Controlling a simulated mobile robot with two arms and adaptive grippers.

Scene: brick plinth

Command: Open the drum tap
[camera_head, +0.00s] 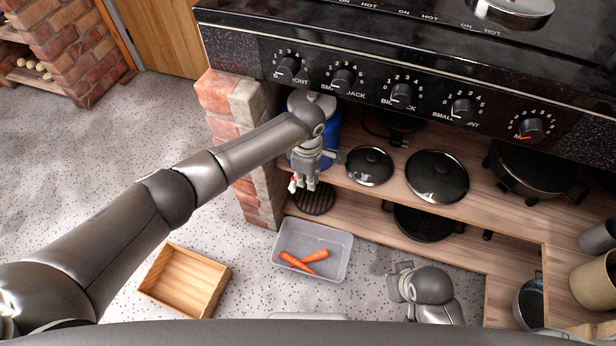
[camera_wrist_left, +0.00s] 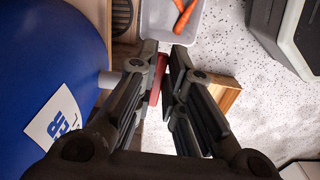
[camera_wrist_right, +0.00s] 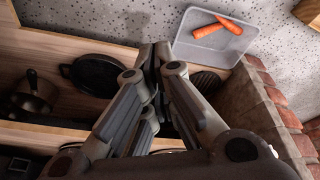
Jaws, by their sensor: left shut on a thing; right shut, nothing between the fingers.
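The blue drum (camera_head: 331,136) stands on the wooden shelf beside the brick pillar, partly behind my left wrist. It fills the left of the left wrist view (camera_wrist_left: 45,70), with a white label on its side. The tap's red handle (camera_wrist_left: 156,84) shows between my left fingers, in front of the drum's pale spout (camera_wrist_left: 108,79). My left gripper (camera_head: 303,186) is shut on the red handle; its fingers hide part of the tap. My right gripper (camera_wrist_right: 156,62) is shut and empty, low in front of the shelf; its fingertips are hard to make out in the head view.
A grey tray (camera_head: 341,262) with two carrots lies on the floor below the tap. A wooden box (camera_head: 213,297) is to its left. Lidded pans (camera_head: 437,177) stand on the shelf right of the drum, under the black stove (camera_head: 440,75).

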